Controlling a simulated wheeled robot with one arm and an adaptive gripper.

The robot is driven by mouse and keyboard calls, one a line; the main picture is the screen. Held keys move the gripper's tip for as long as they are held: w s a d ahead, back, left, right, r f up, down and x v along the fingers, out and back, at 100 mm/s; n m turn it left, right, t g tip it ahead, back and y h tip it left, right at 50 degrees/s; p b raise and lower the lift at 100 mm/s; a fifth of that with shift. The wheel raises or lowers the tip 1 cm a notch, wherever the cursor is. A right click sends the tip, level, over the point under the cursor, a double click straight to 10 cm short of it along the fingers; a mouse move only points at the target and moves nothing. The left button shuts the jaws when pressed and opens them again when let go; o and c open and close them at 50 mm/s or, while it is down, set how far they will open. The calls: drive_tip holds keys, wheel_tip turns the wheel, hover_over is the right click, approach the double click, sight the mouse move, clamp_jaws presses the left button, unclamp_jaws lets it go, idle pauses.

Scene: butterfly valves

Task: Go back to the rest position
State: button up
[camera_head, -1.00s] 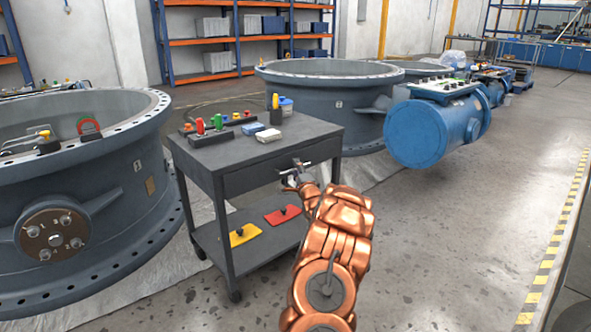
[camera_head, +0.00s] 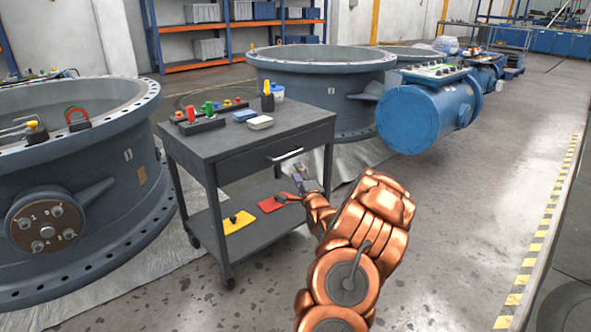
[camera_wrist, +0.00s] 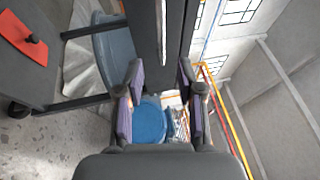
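My gripper (camera_head: 301,180) is at the end of my copper-coloured arm, in front of the grey cart (camera_head: 190,160) and a little below its drawer handle (camera_head: 285,154). In the wrist view my gripper (camera_wrist: 160,78) has its two dark fingers apart, with nothing between them. The light handle (camera_wrist: 163,35) shows on the dark drawer front beyond the fingertips, apart from them. The drawer looks closed.
The cart top carries a screwdriver-like tool in a holder, small boxes and coloured parts. Its lower shelf holds a red plate (camera_head: 278,203) and a yellow plate (camera_head: 237,222). Large grey valves stand left and behind; a blue cylinder (camera_head: 410,120) lies right. Floor at right is clear.

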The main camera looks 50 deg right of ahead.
drive_tip(key=shift+s+a, duration=0.2)
drive_tip(key=shift+s, duration=0.2)
idle(0.3)
drive_tip(key=w+a+r+n+g+y+p, duration=0.1)
drive_tip(key=w+a+r+n+y+p, duration=0.25)
drive_tip(key=a+r+p, duration=0.35)
drive_tip(key=w+a+r+n+g+y+p, duration=0.2)
drive_tip(key=w+a+r+n+p, duration=0.15)
drive_tip(key=a, duration=0.45)
drive_tip(key=s+a+r+n+g+y+p, duration=0.1)
drive_tip(key=s+a+r+n+g+p, duration=0.15)
drive_tip(key=a+r+p, duration=0.4)
drive_tip(key=s+a+r+n+g+y+p, duration=0.2)
drive_tip(key=a+r+n+p, duration=0.15)
drive_tip(key=a, duration=0.55)
drive_tip(key=s+a+r+n+g+p, duration=0.4)
drive_tip(key=s+a+r+p, duration=0.3)
drive_tip(key=s, duration=0.6)
drive_tip(key=s+a+r+n+g+p, duration=0.3)
drive_tip(key=s+a+r+p, duration=0.4)
drive_tip(key=s, duration=0.6)
drive_tip(key=s+a+r+n+g+y+p, duration=0.1)
drive_tip(key=s+a+r+n+g+p, duration=0.3)
drive_tip(key=s, duration=0.9)
drive_tip(key=a+r+p, duration=0.3)
drive_tip(key=r, duration=0.1)
drive_tip(key=shift+s+a+r+n+g, duration=0.25)
drive_tip(key=shift+s+r+n+g, duration=0.05)
drive_tip(key=shift+s+r+g, duration=0.1)
